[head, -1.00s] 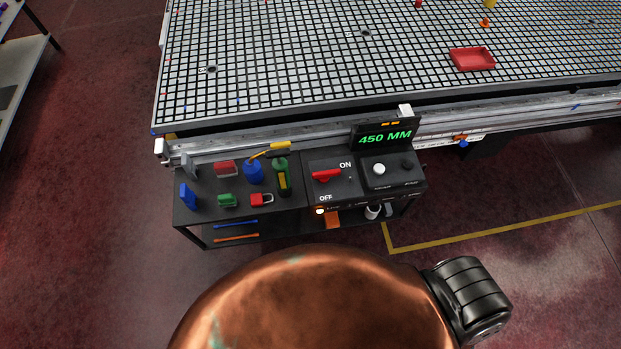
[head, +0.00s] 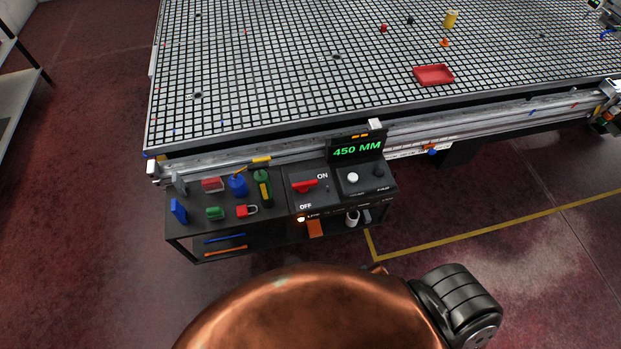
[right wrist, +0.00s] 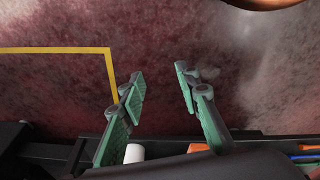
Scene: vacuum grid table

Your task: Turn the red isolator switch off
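The red isolator switch (head: 305,186) sits on a black control panel (head: 325,200) at the front edge of the grid table in the head view. Its red handle lies roughly level, between the ON label at upper right and the OFF label at lower left. My right gripper (right wrist: 160,88) shows in the right wrist view with its two green-padded fingers spread apart and nothing between them. It is over the floor near the front of the black unit. The switch cannot be made out in the wrist view. My left gripper is not in view.
A green "450 MM" display (head: 357,148) and a white knob (head: 353,178) are beside the switch. A red padlock (head: 246,210), a blue block (head: 178,211) and several small items lie on the shelf to the left.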

